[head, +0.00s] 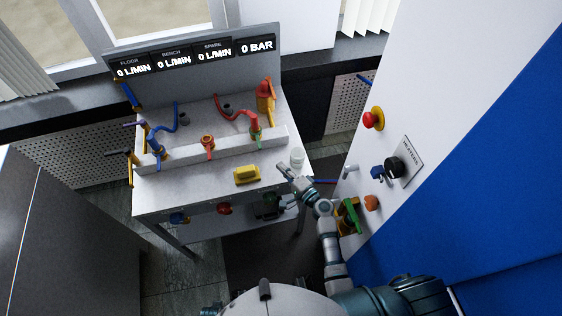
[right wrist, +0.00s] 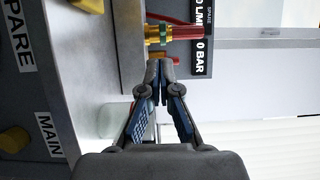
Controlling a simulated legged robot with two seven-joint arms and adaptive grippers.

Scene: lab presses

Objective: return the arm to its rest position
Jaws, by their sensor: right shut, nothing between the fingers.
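My right arm (head: 333,250) comes up from the bottom of the head view and reaches toward the right front corner of the bench. My right gripper (head: 284,171) is at that corner, close to a small whitish cylinder (head: 297,157). In the right wrist view the gripper's fingertips (right wrist: 161,68) meet with nothing between them. Behind them a red and yellow-green fitting (right wrist: 172,32) shows; I cannot tell whether they touch it. My left gripper is not in view.
The white bench (head: 190,194) carries hoses, valves and a yellow block (head: 247,175). Its display panel (head: 195,75) reads zeros. At right stands a white and blue cabinet with a red button (head: 373,119), a black knob (head: 394,167) and a green lever (head: 350,217), close to my forearm.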

